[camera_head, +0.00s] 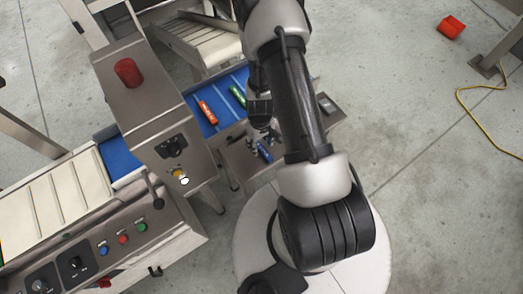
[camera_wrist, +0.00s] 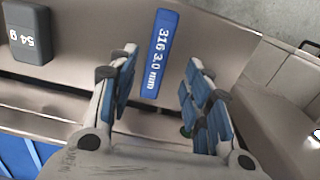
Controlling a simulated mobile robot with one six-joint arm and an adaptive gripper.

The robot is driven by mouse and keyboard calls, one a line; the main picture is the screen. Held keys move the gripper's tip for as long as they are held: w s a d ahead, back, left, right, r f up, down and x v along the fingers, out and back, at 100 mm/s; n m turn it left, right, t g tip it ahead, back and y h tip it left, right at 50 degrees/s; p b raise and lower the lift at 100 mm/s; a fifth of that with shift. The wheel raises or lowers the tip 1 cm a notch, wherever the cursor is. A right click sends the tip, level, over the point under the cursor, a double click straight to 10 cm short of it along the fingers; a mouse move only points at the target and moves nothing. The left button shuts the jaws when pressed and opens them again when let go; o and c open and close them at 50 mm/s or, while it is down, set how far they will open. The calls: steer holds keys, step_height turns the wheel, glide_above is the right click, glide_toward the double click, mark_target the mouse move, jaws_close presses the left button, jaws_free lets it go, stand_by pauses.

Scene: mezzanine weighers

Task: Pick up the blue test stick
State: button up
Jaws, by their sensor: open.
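The blue test stick (camera_wrist: 159,55) lies on a metal shelf in the wrist view, with white print reading "316 3.0 mm". It also shows small in the head view (camera_head: 264,151), beside my gripper. My gripper (camera_wrist: 160,68) is open, its two blue-padded fingers on either side of the stick's near end, with a gap to each side. I cannot tell how far above the shelf the fingertips are. A red stick (camera_head: 207,112) and a green stick (camera_head: 238,95) lie apart on the blue belt (camera_head: 222,113).
A dark block marked "54 g" (camera_wrist: 30,33) sits on the shelf (camera_wrist: 85,65), left of my gripper. A red object (camera_head: 451,27) and a yellow cable (camera_head: 470,112) lie on the open floor.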

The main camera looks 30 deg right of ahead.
mark_target(261, 148)
steer(key=f+b, duration=0.3)
steer(key=f, duration=0.1)
steer(key=shift+d+f, duration=0.15)
steer(key=shift+d, duration=0.05)
steer(key=shift+c, duration=0.4)
jaws_close()
